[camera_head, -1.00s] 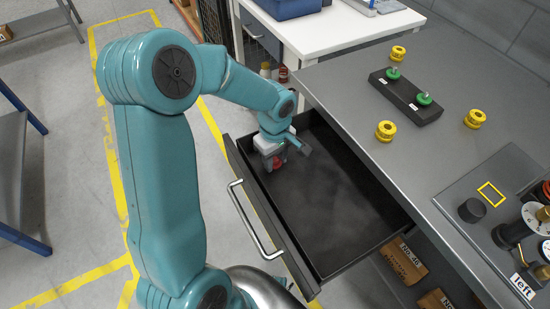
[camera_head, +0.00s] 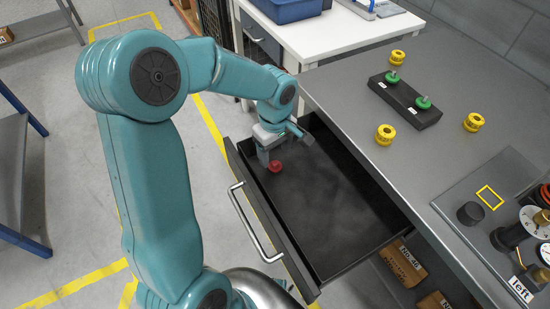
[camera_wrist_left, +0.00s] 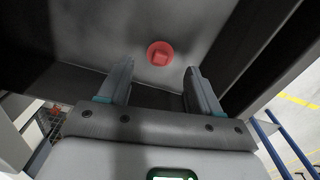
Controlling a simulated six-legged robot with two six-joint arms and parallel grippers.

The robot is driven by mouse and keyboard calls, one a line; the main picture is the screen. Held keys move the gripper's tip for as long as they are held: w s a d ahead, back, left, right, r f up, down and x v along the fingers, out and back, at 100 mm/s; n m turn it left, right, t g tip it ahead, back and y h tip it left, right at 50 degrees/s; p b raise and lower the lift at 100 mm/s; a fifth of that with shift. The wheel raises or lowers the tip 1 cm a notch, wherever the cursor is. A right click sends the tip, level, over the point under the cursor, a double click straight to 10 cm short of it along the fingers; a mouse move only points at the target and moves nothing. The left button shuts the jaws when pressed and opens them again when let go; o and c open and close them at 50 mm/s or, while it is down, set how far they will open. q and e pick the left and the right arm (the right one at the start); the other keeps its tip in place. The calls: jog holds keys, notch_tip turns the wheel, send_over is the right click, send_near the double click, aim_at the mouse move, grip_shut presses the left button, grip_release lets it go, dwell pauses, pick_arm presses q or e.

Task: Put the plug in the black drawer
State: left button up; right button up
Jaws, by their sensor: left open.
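The black drawer (camera_head: 340,206) is pulled out from under the grey worktop, its silver handle facing left. The red plug (camera_head: 275,166) is inside it, near the far left end. My left gripper (camera_head: 284,149) is over that end of the drawer, open and empty. In the left wrist view, the plug (camera_wrist_left: 160,53) lies just beyond the two spread fingers (camera_wrist_left: 158,68), against the drawer floor and apart from both fingers. Whether it is fully at rest cannot be told. My right gripper is not in view.
A black block with green-topped parts (camera_head: 405,98) and several yellow knobs (camera_head: 385,134) stand on the worktop (camera_head: 345,95). A panel with a black knob (camera_head: 471,213) is at right. A white table (camera_head: 335,35) with a blue bin (camera_head: 287,8) is behind. The drawer's near part is empty.

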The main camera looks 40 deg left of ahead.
aim_at(274, 163)
pick_arm(q)
notch_tip(274, 163, up, 7)
jog(key=shift+r+p, duration=0.2)
jog(key=shift+p, duration=0.2)
jog(key=shift+s, duration=0.1)
dwell(0.3)
